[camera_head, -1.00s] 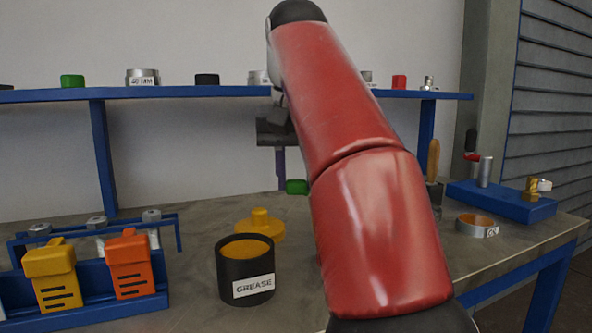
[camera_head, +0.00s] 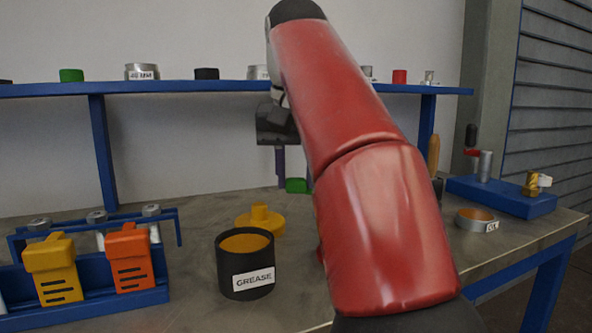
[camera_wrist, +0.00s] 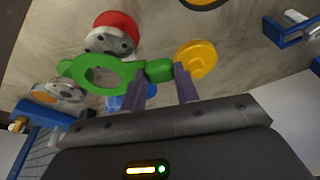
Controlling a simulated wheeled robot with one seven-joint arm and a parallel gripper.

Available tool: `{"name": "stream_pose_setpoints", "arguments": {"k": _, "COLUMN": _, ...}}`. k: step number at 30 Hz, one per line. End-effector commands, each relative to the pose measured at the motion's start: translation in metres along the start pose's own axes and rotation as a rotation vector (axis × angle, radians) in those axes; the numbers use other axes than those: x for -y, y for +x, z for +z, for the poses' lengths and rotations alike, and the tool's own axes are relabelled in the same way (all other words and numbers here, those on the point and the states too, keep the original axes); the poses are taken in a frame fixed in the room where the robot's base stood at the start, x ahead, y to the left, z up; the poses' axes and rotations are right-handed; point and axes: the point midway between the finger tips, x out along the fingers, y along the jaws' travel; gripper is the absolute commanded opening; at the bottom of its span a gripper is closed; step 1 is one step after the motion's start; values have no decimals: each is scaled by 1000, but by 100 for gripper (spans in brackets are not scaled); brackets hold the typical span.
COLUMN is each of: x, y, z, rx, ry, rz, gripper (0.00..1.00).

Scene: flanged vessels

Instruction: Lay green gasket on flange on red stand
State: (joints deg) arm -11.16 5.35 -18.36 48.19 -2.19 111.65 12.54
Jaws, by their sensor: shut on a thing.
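The green gasket (camera_wrist: 78,70) is a flat ring with a small lug on one side and a thick grip tab on the other. My gripper (camera_wrist: 163,78) is shut on that tab, and the ring sticks out to the left in the wrist view. The red stand (camera_wrist: 120,20) carries a grey flange (camera_wrist: 100,41) with bolt holes. The ring appears just below this flange in the picture, its edge close to or overlapping the flange's; the height gap cannot be told.
A yellow flanged piece (camera_head: 260,219) stands near the gripper, beside the black grease can (camera_head: 245,277). A blue rack (camera_head: 85,295) with yellow and orange boxes is at left. A blue block (camera_head: 500,197) and an orange-filled tin (camera_head: 476,221) are at right.

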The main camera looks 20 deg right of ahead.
Motion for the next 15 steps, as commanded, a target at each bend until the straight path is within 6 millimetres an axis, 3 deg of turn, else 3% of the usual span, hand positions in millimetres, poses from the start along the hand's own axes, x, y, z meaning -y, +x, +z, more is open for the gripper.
{"name": "stream_pose_setpoints", "arguments": {"k": 15, "x": 0, "y": 10, "z": 3, "rx": -1, "ry": 0, "rz": 0, "gripper": 14}}
